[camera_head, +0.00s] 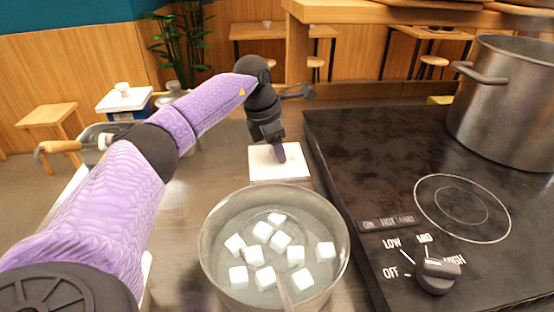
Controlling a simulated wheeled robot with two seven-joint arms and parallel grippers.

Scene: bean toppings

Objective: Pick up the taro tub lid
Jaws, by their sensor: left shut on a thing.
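A white square lid (262,168), which I take as the taro tub lid, is behind the pot of white cubes and left of the stove. My left gripper (279,153) comes down from above and is shut on the lid near its middle. The gripper covers the lid's handle, and I cannot tell whether the lid is resting or slightly raised. The tub under it is hidden. My right gripper is not in view.
A metal pot (208,248) with white cubes in liquid stands in front. The black stove (400,180) with a large pot (510,105) is on the right. Another white lid (123,99) with a knob sits on a blue tub at left. Bare counter (215,165) lies between.

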